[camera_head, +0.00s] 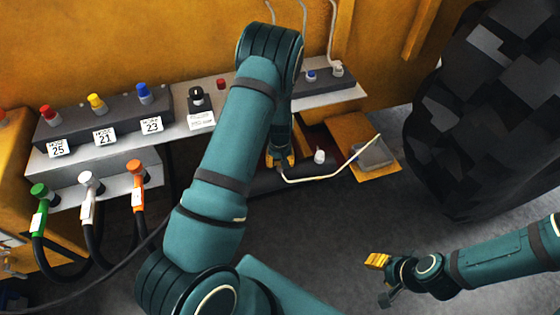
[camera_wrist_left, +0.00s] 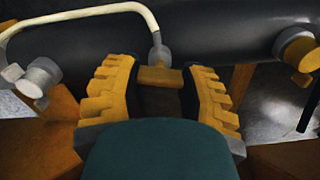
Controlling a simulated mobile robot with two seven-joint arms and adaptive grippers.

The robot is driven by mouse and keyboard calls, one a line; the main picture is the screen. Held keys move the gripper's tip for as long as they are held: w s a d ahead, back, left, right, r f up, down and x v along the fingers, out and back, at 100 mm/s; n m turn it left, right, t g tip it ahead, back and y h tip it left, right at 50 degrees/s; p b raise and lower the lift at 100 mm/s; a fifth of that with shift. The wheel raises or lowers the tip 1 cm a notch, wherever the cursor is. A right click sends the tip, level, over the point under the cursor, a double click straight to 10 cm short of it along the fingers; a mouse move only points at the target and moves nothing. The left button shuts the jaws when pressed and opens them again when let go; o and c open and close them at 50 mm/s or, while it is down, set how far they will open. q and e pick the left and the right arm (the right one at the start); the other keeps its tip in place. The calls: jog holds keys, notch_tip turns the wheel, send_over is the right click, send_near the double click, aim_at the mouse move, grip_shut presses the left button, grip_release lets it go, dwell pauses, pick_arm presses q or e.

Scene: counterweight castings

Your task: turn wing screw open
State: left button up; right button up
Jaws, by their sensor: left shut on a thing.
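My left gripper (camera_head: 283,160) reaches down to the dark pipe (camera_head: 262,183) under the shelf, its arm covering much of the middle of the head view. In the left wrist view its two yellow-padded fingers (camera_wrist_left: 160,88) are shut on a small brown wing screw (camera_wrist_left: 158,76), one finger at each end of the wing. A grey fitting (camera_wrist_left: 160,57) with a thin white line sits just beyond the wing, against the dark pipe (camera_wrist_left: 210,38). The screw's thread is hidden. My right gripper (camera_head: 379,275) hangs over the floor at lower right; its finger opening is unclear.
Hose couplings in green (camera_head: 39,191), white (camera_head: 87,179) and orange (camera_head: 135,170) are at left. A shelf (camera_head: 200,118) lies above the work spot.

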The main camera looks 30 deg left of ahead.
pick_arm(q)
jog(key=shift+n, duration=1.3)
jog(key=o, duration=1.2)
jog(key=shift+o, duration=0.2)
notch_tip(320, 180, up, 12)
